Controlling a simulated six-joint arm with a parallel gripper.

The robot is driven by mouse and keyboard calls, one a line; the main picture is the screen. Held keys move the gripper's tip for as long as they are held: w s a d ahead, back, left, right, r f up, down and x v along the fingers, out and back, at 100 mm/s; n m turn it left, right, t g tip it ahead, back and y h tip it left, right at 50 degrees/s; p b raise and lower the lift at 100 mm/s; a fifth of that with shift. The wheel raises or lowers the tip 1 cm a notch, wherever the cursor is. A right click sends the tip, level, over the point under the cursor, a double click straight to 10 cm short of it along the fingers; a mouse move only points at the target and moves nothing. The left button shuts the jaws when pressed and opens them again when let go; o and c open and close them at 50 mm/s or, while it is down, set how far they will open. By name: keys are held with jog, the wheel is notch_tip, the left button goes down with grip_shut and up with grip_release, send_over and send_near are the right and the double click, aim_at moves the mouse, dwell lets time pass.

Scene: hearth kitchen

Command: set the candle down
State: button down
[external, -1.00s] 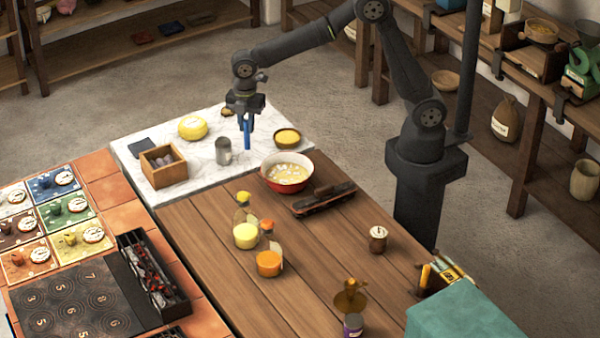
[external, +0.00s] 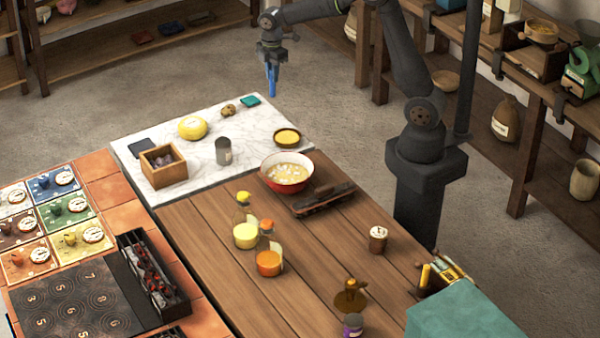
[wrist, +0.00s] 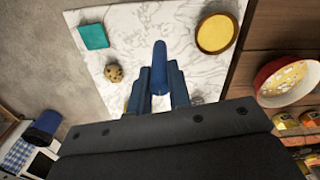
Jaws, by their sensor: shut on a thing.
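A blue candle (external: 271,80) hangs upright from my gripper (external: 271,66), which is shut on its upper part. In the wrist view the candle (wrist: 159,68) shows between the two fingers of my gripper (wrist: 159,88). In the external view it is in the air above the far right side of the white marble slab (external: 205,130). The slab also shows below the candle in the wrist view (wrist: 130,30). The candle's lower end touches nothing that I can see.
On the slab are a teal square (external: 250,101), a speckled brown lump (external: 228,110), a yellow round (external: 192,127), a grey cylinder (external: 223,151), a wooden box (external: 163,167) and a yellow-filled bowl (external: 287,138). A red bowl (external: 287,172) stands nearby. The slab's middle has bare room.

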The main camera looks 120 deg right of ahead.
jog(key=shift+w+a+f, duration=0.45)
jog(key=shift+w+f, duration=1.35)
jog(key=shift+w+a+f, duration=0.45)
jog(key=shift+w+f, duration=1.3)
jog(key=shift+w, duration=0.05)
jog(key=shift+w+a+f, duration=0.45)
jog(key=shift+w+f, duration=1.35)
jog(key=shift+f, duration=0.15)
jog(key=c, duration=1.3)
grip_release()
jog(key=shift+c, duration=0.2)
notch_tip(320, 180, up, 12)
jog(key=shift+r, duration=0.2)
